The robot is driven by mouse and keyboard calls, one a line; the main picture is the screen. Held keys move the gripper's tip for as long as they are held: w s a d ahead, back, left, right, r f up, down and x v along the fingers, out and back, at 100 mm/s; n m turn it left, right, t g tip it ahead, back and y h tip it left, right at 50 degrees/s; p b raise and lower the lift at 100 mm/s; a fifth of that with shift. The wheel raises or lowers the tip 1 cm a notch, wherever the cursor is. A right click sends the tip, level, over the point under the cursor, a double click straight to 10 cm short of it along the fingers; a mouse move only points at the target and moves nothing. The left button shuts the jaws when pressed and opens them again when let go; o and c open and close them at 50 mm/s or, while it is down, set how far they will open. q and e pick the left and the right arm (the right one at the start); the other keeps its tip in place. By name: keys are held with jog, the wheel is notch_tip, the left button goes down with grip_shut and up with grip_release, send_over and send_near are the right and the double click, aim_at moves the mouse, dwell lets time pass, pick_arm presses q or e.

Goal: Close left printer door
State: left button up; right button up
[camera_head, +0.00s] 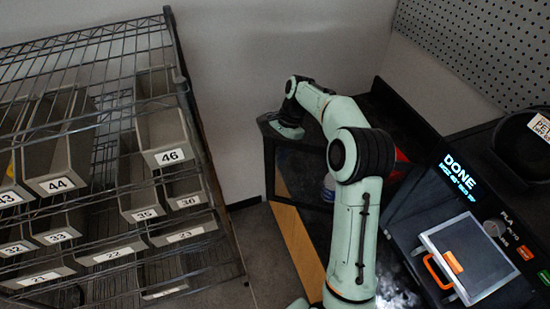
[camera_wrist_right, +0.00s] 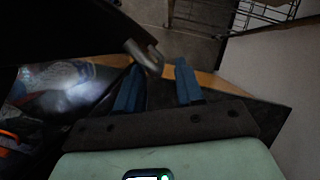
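My right arm reaches from the bottom of the head view to the back, its gripper (camera_head: 287,131) beside a dark panel edge (camera_head: 268,117) that looks like an open printer door. In the right wrist view the two blue fingers (camera_wrist_right: 158,80) stand apart. A grey metal bar, perhaps the door handle (camera_wrist_right: 145,55), lies between or just beyond their tips; contact cannot be told. A dark panel (camera_wrist_right: 70,30) fills the upper left there. The printer body behind is largely hidden by my arm. My left gripper is not in view.
A black printer with a lit DONE screen (camera_head: 460,178) and an orange-handled framed panel (camera_head: 470,255) stands at the right. A wire shelf with numbered grey bins (camera_head: 165,135) stands at the left. Bare floor (camera_head: 255,245) lies between.

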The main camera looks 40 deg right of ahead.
jog(key=shift+x, duration=1.1)
grip_shut()
jog(key=shift+s, duration=0.1)
